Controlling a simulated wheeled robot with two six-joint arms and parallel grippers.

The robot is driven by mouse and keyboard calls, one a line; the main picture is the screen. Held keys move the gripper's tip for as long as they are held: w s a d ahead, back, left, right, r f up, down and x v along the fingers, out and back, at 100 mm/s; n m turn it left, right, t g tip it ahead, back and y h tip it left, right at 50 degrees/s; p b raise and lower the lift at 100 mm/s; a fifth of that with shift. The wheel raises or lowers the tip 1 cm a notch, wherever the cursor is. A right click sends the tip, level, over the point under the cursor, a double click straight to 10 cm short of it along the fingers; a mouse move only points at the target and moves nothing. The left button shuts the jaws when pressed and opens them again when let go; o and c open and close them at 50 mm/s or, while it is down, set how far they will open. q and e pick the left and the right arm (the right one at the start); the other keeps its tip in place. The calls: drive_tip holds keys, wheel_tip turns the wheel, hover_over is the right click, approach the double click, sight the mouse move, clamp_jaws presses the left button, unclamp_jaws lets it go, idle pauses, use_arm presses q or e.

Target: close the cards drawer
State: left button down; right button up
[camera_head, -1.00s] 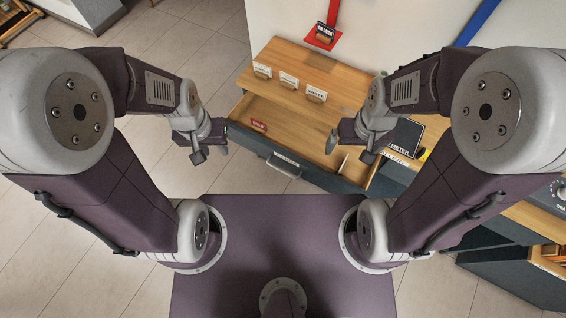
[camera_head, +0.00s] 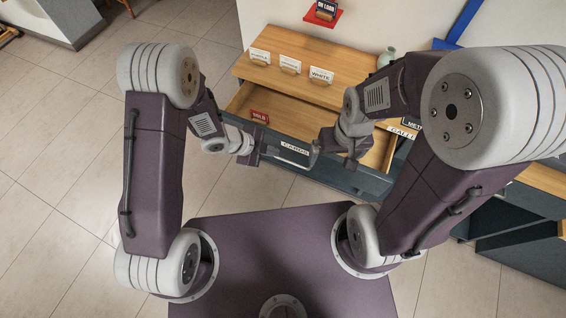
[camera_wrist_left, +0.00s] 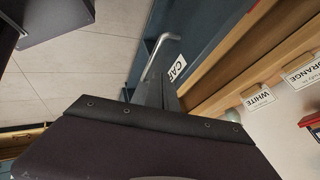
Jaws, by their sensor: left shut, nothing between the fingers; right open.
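The cards drawer (camera_head: 318,132) stands pulled out from the wooden-topped cabinet, its inside showing. Its dark blue front carries a white CARDS label (camera_head: 295,149) and a grey bar handle, seen in the left wrist view (camera_wrist_left: 158,50). A red SOLD card (camera_head: 259,117) stands inside at the left. My left gripper (camera_head: 261,154) is shut and empty close to the drawer front, left of the label; in the left wrist view its fingers (camera_wrist_left: 160,92) overlap the front near the handle. I cannot tell whether they touch. My right gripper (camera_head: 350,162) is open near the right part of the front.
The cabinet top (camera_head: 330,62) holds several small white label cards. A green vase (camera_head: 386,57) stands at the back right, and a red ON LOAN stand (camera_head: 325,12) is behind. Dark cabinets (camera_head: 520,235) stand at the right. The tiled floor (camera_head: 50,150) at the left is clear.

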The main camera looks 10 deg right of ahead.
use_arm(q)
drive_tip(key=b+x, duration=0.1)
drive_tip(key=x, duration=0.8)
drive_tip(key=shift+w+d+f, duration=0.15)
drive_tip(key=shift+d+f, duration=0.05)
drive_tip(key=shift+f, duration=0.05)
drive_tip(key=shift+w, duration=0.1)
